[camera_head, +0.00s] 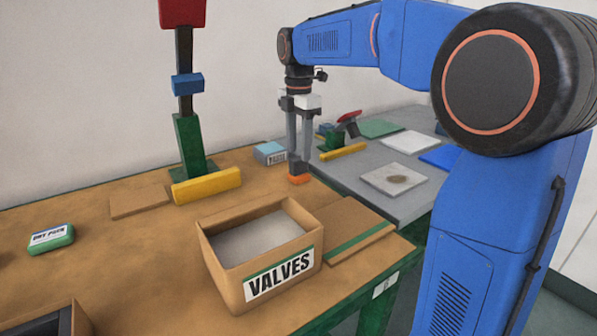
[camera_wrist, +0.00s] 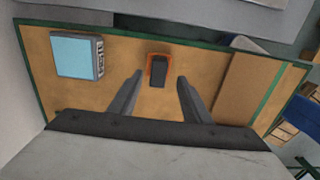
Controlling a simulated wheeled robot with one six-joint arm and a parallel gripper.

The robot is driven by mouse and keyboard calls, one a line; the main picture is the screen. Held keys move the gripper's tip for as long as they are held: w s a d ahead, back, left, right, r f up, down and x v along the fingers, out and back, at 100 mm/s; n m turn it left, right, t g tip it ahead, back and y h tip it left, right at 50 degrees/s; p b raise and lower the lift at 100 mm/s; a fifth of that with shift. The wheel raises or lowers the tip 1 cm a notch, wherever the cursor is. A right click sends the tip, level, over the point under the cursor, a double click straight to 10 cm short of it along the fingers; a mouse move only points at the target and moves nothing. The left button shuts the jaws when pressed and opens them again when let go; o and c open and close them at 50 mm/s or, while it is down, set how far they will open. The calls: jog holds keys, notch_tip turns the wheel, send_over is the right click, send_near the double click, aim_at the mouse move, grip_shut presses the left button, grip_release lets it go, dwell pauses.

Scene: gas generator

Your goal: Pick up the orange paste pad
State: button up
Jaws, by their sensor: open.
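The orange paste pad (camera_head: 299,179) is a small block near the far right edge of the wooden table. In the wrist view the orange pad (camera_wrist: 150,71) shows as an orange rim with a dark block over its middle. My gripper (camera_head: 299,173) points down just above the pad in the head view. In the wrist view its two fingers (camera_wrist: 158,84) are spread apart, and the pad shows between and slightly beyond their tips. Nothing is held. Whether the fingertips touch the pad cannot be told.
A light-blue box (camera_head: 270,153) stands close to my gripper's left. The open VALVES carton (camera_head: 226,275) and a flat cardboard piece (camera_head: 345,226) lie nearer. A yellow block (camera_head: 207,186) and a green stand (camera_head: 188,145) are further left. A grey table (camera_head: 410,203) adjoins at right.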

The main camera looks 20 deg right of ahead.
aim_at(298, 158)
jog(key=shift+w+f, duration=0.15)
jog(key=shift+f, duration=2)
grip_shut()
notch_tip(298, 158, up, 10)
